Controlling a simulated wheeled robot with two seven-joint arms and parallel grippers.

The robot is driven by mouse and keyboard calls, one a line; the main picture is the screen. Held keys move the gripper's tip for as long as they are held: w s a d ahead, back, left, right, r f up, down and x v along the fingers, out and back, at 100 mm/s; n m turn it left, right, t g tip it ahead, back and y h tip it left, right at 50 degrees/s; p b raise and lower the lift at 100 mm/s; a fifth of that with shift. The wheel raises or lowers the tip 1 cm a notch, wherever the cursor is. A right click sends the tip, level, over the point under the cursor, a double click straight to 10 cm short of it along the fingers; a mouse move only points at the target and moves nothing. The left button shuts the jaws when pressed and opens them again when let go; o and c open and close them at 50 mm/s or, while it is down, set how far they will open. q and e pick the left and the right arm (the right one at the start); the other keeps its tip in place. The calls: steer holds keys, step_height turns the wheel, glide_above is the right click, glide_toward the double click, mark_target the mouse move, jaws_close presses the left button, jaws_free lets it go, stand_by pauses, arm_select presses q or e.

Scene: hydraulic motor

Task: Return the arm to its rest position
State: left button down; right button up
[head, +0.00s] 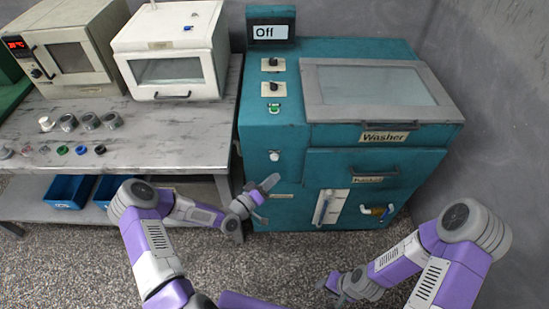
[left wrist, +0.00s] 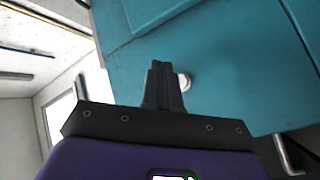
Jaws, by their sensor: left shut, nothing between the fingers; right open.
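My left arm (head: 150,240) is purple and white and reaches forward from the bottom left in the head view. My left gripper (head: 270,183) is in front of the teal washer (head: 275,135), near its lower left front. In the left wrist view its dark fingers (left wrist: 163,82) are together with nothing between them. The washer's teal body (left wrist: 225,65) and a round white button (left wrist: 184,80) are behind the fingers. I cannot tell whether the fingers touch the washer. My right gripper (head: 332,286) is low at the bottom of the head view, open, and away from the washer.
The washer has a grey lid (head: 375,88), a drawer, and a display (head: 270,32) reading Off. A table (head: 180,130) at the left bears two ovens, metal rings and small coloured parts. Blue bins (head: 70,190) sit on its lower shelf. Speckled floor (head: 80,260) is clear in front.

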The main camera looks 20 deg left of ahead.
arm_select(q)
steer(key=shift+s+d, duration=0.1)
steer(key=shift+s, duration=0.05)
stand_by(0.4)
steer(key=s+d+f+m+g+y+p, duration=0.1)
steer(key=s+d+f+g+y, duration=0.1)
steer(key=s+d+f+g, duration=0.35)
steer(key=s+d+f+g+y+p, duration=0.1)
steer(key=s+d+f+g, duration=0.1)
steer(key=s+f+g, duration=0.65)
steer(key=s+a+r+g+y, duration=0.1)
steer(key=s+r+y, duration=0.1)
steer(key=s, duration=1)
steer(key=shift+s+a+g, duration=0.15)
steer(key=shift+g, duration=0.25)
arm_select(e)
step_height(320, 180, up, 2)
steer(key=shift+r, duration=0.1)
arm_select(q)
steer(key=shift+r, duration=0.1)
arm_select(e)
steer(key=shift+d, duration=0.1)
steer(key=shift+c, duration=0.3)
